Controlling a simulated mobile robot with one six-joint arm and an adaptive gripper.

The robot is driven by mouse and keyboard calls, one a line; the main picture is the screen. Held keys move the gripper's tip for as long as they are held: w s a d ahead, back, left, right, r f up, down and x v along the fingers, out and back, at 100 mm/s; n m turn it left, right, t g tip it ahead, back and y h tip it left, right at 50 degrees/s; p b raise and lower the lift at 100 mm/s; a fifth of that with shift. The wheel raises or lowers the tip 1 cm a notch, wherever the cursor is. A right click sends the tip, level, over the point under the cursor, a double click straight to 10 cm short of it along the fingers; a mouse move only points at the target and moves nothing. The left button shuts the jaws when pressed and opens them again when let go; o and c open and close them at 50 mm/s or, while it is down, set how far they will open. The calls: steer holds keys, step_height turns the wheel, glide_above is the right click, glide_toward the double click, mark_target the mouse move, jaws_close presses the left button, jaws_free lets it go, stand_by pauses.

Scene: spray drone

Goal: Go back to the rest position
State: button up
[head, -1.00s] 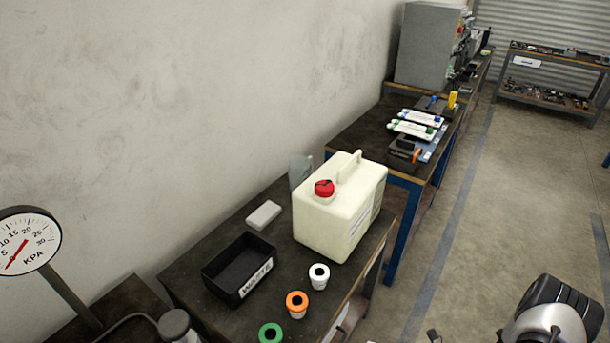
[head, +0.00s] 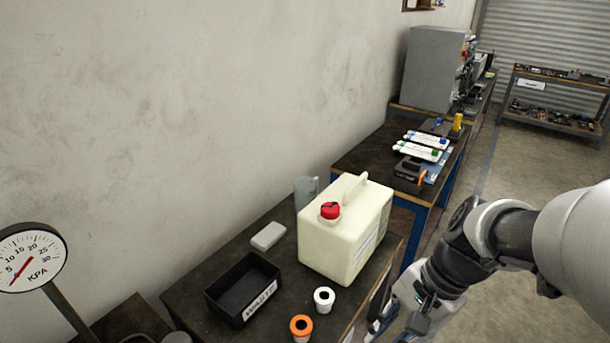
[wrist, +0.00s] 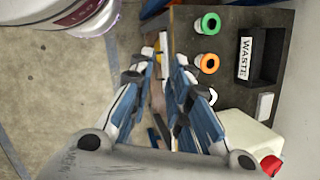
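My gripper (wrist: 160,72) is open in the wrist view, with a clear gap between its two blue-and-white fingers and nothing held. In the head view, my arm comes in from the right and the gripper is low at the bottom edge, partly cut off. It is beside the front edge of the near workbench (head: 222,252), to the right of the cream canister (head: 338,248) with a red cap (head: 330,210).
A black WASTE bin (head: 222,300), a white-rimmed cup (head: 324,298) and an orange-rimmed cup (head: 301,327) stand on the bench. A green-rimmed cup (wrist: 208,24) shows in the wrist view. A pressure gauge (head: 32,258) is at left. Open floor (head: 525,190) lies right.

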steer(key=s+r+n+t+h, duration=0.4)
steer(key=s+r+n, duration=0.3)
steer(key=n, duration=0.3)
steer(key=shift+s+r+t, duration=0.3)
steer(key=shift+r+t, duration=0.15)
steer(key=shift+t, duration=0.05)
steer(key=shift+d, duration=0.1)
